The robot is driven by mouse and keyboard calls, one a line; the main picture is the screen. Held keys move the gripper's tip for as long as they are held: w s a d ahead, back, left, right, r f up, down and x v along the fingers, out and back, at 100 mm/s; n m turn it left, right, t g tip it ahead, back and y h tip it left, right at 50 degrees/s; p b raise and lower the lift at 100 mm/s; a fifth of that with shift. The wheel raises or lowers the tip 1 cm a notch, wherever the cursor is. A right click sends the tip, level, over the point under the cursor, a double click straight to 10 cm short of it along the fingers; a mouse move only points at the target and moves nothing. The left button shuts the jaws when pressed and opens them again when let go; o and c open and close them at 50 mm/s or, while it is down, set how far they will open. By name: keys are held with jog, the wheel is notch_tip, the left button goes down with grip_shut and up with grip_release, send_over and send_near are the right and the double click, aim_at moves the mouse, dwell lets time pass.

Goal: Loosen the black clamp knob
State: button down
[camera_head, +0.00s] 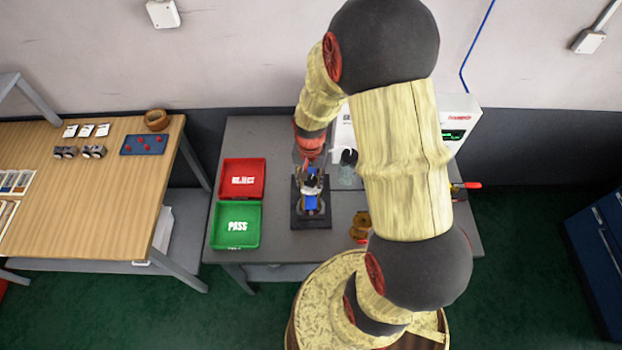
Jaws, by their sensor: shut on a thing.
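The work fixture stands on the grey table, with a dark base plate (321,220) and a blue part (311,202) held upright in its middle. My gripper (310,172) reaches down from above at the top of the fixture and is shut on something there. The black clamp knob (312,182) seems to be the small dark piece at the fingertips, just above the blue part. It is small and partly covered by the gripper, so its exact seating cannot be told.
A red tray (243,173) and a green PASS tray (236,226) lie left of the fixture. A white instrument with a green display (454,134) stands behind my arm. Brass-coloured parts (360,226) sit to the right. A wooden bench (110,190) is at the far left.

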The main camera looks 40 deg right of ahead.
jog(key=shift+s, duration=0.1)
jog(key=n, duration=0.5)
jog(key=c, duration=2.5)
grip_release()
jog(key=n, duration=0.5)
jog(key=shift+f, duration=0.1)
jog(key=o, duration=0.6)
jog(key=n, duration=0.4)
jog(key=o, duration=1.2)
jog(key=shift+w+a, duration=0.1)
jog(key=shift+w, duration=0.1)
jog(key=shift+s, duration=0.35)
jog(key=shift+c, duration=1.3)
jog(key=shift+w, duration=0.15)
jog(key=c, duration=0.4)
jog(key=shift+c, duration=0.2)
